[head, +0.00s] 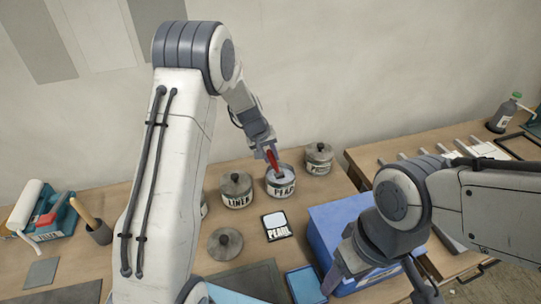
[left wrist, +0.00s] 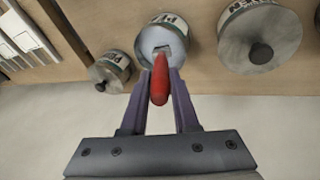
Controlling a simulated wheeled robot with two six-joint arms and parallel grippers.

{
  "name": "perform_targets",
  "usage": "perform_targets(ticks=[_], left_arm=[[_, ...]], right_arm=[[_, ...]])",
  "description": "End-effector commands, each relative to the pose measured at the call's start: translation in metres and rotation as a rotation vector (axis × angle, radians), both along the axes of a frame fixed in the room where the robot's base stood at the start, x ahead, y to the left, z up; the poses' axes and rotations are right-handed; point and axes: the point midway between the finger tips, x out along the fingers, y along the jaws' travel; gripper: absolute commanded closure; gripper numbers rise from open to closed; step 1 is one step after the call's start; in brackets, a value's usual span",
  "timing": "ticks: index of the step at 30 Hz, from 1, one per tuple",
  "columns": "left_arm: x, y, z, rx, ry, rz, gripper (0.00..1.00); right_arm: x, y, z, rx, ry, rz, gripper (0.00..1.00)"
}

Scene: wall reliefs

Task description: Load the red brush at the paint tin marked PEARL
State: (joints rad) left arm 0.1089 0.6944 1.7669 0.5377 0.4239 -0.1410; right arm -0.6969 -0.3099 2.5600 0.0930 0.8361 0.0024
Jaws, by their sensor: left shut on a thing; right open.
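The open tin marked PEARL (head: 281,191) stands on the wooden bench and holds pale paint. It also shows in the left wrist view (left wrist: 145,42). My left gripper (head: 270,148) is above this tin, shut on the red brush (head: 273,160). The red handle (left wrist: 160,83) sits between the fingers, and the brush's lower end is at the tin's opening. I cannot tell how deep it reaches. My right gripper (head: 380,286) is open and empty at the front, by the blue box.
A lidded tin marked LINEN (head: 237,194) stands left of PEARL, and another lidded tin (head: 318,160) stands right. A loose lid (head: 225,243) and a card marked PEARL (head: 277,227) lie in front. A blue box (head: 330,222) stands at the right.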

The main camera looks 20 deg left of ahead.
Motion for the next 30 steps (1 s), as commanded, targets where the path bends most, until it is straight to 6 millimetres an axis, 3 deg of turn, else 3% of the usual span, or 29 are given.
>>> perform_targets(ticks=[30], left_arm=[[0.0001, 0.0001, -0.0076, 0.0, -0.001, 0.0, 1.0]], right_arm=[[0.0, 0.0, -0.0077, 0.0, 0.0, 0.0, 0.35]])
